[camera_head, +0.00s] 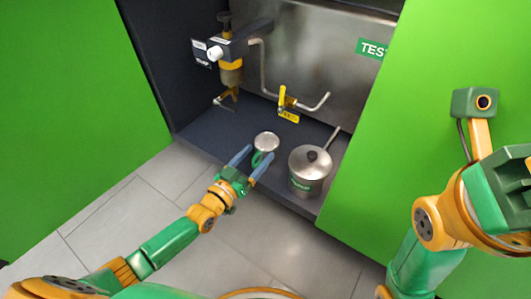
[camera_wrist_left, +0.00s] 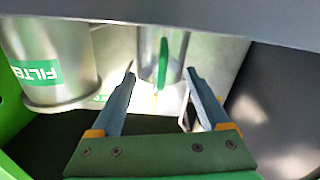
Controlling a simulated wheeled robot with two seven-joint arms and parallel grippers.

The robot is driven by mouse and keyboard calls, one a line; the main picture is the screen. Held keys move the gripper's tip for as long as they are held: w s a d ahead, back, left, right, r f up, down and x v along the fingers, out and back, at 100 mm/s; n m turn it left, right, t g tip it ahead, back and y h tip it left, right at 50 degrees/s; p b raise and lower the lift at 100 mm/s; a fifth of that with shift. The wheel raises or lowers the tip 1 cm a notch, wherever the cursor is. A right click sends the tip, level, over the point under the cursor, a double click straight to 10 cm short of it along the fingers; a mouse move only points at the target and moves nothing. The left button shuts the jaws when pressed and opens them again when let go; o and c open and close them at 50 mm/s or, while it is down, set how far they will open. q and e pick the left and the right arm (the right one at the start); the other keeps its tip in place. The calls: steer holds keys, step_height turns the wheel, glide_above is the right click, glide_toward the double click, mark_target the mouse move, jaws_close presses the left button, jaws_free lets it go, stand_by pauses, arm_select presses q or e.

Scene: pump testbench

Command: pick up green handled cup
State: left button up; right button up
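The small metal cup (camera_head: 266,141) with the green handle (camera_head: 258,158) stands on the dark shelf of the bench. Its handle faces my left gripper. My left gripper (camera_head: 251,160) is open, its two blue-grey fingers reaching over the shelf's front edge towards the cup. In the left wrist view the cup (camera_wrist_left: 150,42) and its upright green handle (camera_wrist_left: 163,62) show just beyond the open fingertips (camera_wrist_left: 160,80), roughly between them. I see no finger contact with the handle. My right arm shows at the right, but its gripper fingers are not visible.
A lidded metal pot (camera_head: 308,171) with a green label stands close to the right of the cup; it also shows in the wrist view (camera_wrist_left: 50,60). A yellow-handled valve pipe (camera_head: 290,102) and a pump fitting (camera_head: 231,70) are behind. Green panels (camera_head: 370,150) flank the opening.

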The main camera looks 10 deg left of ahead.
arm_select(q)
jaws_close()
stand_by(1.2)
